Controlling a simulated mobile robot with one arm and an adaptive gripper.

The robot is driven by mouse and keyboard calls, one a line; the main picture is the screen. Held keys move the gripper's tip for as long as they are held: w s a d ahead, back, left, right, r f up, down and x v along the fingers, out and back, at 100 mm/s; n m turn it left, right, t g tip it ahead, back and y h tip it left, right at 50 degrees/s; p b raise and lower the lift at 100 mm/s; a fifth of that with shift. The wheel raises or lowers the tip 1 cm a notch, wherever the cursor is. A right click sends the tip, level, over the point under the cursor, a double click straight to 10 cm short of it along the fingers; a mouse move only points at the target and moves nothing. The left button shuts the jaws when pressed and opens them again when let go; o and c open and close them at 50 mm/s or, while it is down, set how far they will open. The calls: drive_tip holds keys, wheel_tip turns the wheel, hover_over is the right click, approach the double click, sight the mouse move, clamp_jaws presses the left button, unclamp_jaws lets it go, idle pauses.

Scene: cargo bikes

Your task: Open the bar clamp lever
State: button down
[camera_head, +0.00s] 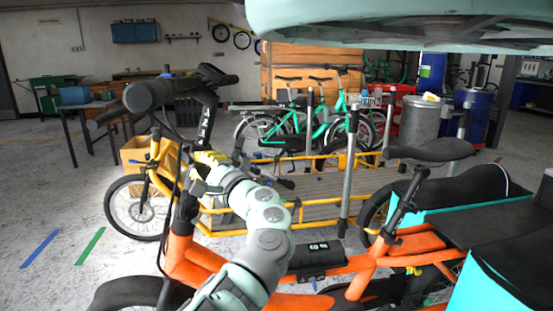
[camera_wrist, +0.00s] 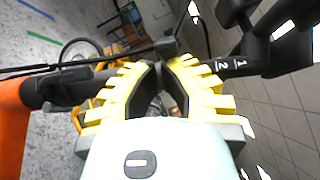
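The orange cargo bike's black handlebar stem (camera_head: 207,122), with pale height marks, rises at left centre in the head view. Its numbered marks also show in the wrist view (camera_wrist: 234,66). My gripper (camera_head: 203,160) is beside the lower stem, above the orange frame. In the wrist view its yellow ribbed fingers (camera_wrist: 165,64) point toward the stem with their tips close together. A small dark part (camera_wrist: 166,46) lies at the tips; I cannot tell if it is the bar clamp lever or whether the fingers touch it. The dark gap between the fingers hides whether anything is held.
The black handlebar (camera_head: 150,96) and its grips overhang my gripper. Black cables run down beside the stem. The orange frame (camera_head: 195,262) lies just below my arm. A yellow-framed cargo bike (camera_head: 300,205) stands behind. Open floor (camera_head: 45,200) lies at left.

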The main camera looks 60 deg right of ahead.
drive_tip(key=shift+w+a+r+m+g+h+p, duration=0.2)
drive_tip(key=shift+m+h+p, duration=0.3)
drive_tip(key=shift+p, duration=0.4)
drive_tip(key=shift+s+a+r+m+g+h+p, duration=0.1)
drive_tip(key=shift+a+m+g+h+p, duration=0.25)
drive_tip(key=shift+h+p, duration=0.4)
drive_tip(key=a+m+g+h+p, duration=0.1)
drive_tip(key=m+g+h+p, duration=0.1)
drive_tip(key=h+p, duration=0.1)
drive_tip(key=w+a+m+g+h+p, duration=0.1)
drive_tip(key=m+g+h+p, duration=0.2)
drive_tip(key=p, duration=0.2)
drive_tip(key=w+a+r+m+g+h+p, duration=0.1)
drive_tip(key=m+g+h+p, duration=0.2)
drive_tip(key=p, duration=0.1)
drive_tip(key=shift+w+a, duration=0.2)
drive_tip(key=shift+a, duration=0.05)
drive_tip(key=shift+m+p, duration=0.25)
drive_tip(key=shift+p, duration=0.05)
drive_tip(key=shift+g, duration=0.25)
